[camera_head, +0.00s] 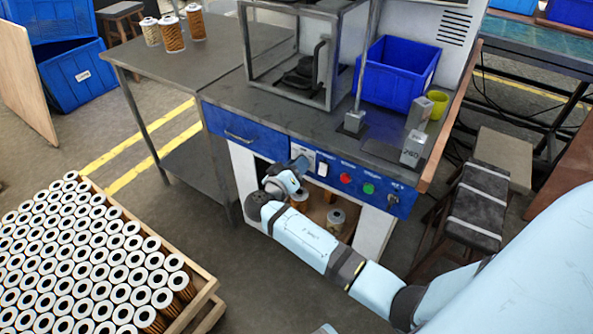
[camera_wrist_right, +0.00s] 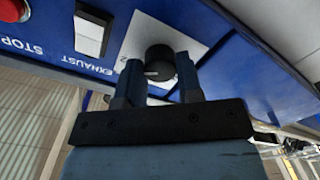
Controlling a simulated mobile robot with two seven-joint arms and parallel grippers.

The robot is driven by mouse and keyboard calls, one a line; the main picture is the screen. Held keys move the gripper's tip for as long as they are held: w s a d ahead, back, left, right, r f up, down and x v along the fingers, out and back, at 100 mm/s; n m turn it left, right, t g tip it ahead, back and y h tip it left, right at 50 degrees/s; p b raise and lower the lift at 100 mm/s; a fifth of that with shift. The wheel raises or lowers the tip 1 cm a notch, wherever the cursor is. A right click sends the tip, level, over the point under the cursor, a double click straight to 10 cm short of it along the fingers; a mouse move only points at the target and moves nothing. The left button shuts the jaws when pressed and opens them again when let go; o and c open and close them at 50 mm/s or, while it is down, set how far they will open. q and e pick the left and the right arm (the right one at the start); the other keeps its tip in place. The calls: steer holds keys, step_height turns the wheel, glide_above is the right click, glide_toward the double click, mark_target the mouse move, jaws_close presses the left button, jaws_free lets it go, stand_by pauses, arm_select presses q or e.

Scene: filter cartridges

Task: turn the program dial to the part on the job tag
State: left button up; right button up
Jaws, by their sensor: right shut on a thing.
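The program dial (camera_wrist_right: 160,62) is a round black knob with a light mark, on a white plate (camera_wrist_right: 140,28) on the blue front panel. My right gripper (camera_wrist_right: 159,80) has one finger on each side of the knob and is shut on it. In the head view the right gripper (camera_head: 298,166) reaches the left part of the panel and hides the knob. The white plate's markings are mostly covered or too small to read. I cannot make out a job tag. My left gripper is not in view.
The panel also carries a red button (camera_head: 345,178), a green button (camera_head: 369,188) and a switch marked EXHAUST (camera_wrist_right: 92,33). A blue bin (camera_head: 395,75) and grey blocks stand on the bench. A crate of filter cartridges (camera_head: 205,300) stands at lower left.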

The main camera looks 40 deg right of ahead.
stand_by(0.4)
steer(key=o, duration=0.9)
